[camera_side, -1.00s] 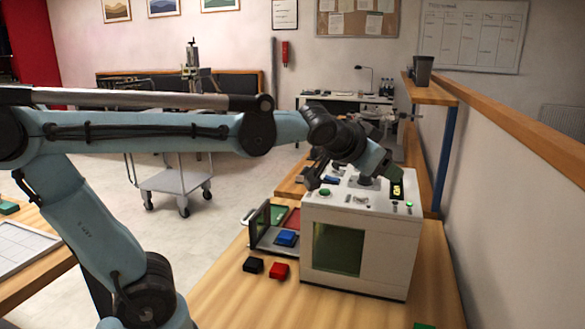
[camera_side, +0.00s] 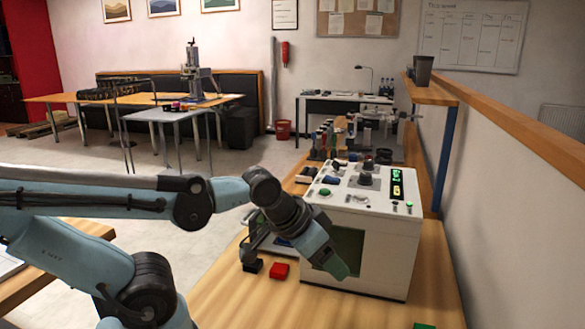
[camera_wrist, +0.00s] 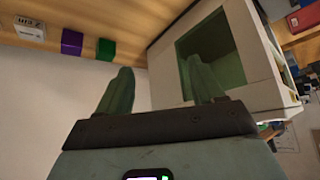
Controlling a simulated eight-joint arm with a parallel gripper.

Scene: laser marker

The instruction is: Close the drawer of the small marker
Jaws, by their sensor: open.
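The small marker (camera_side: 370,235) is a white box with a green window in front and knobs and a lit display on top. Its drawer (camera_side: 268,246) sticks out at the left side, partly hidden behind my arm. A bit of a blue piece (camera_side: 284,241) shows in the drawer. My gripper (camera_side: 340,268) points down and right in front of the window; I cannot tell whether it touches the box. In the wrist view my two fingers (camera_wrist: 160,88) are apart with nothing between them, and the marker (camera_wrist: 165,55) with its window stands behind the right finger. The drawer is not clear there.
A black block (camera_side: 253,266) and a red block (camera_side: 279,270) lie on the wooden table near the drawer. The wrist view shows a purple block (camera_wrist: 72,42), a green block (camera_wrist: 106,49) and a pale labelled box (camera_wrist: 29,28). Front table is mostly clear.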

